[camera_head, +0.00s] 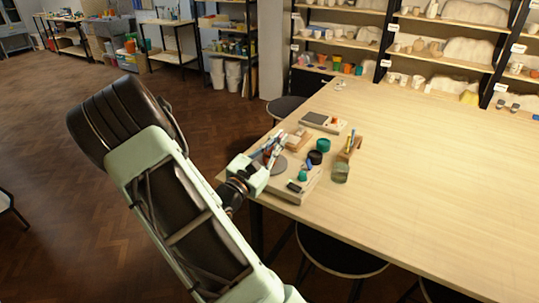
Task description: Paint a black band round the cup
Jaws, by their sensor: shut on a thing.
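My gripper (267,164) is at the near left corner of the pale wooden table, over a light board (294,194). It is shut on a slim, brush-like thing with blue (279,141), small and partly hidden by the fingers. A grey round disc (279,166) lies beside the fingertips. I cannot make out the cup clearly; small red and white shapes crowd the fingertips. A black pot (315,157) stands just right of the disc, with a teal pot (323,145) behind it and a smaller teal one (302,175) in front.
A glass jar (341,173) and a wooden holder with sticks (350,150) stand right of the board. A grey-topped tray (319,122) lies behind. The table's right side (440,170) is clear. Stools (338,252) stand against its near edge; pottery shelves line the back.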

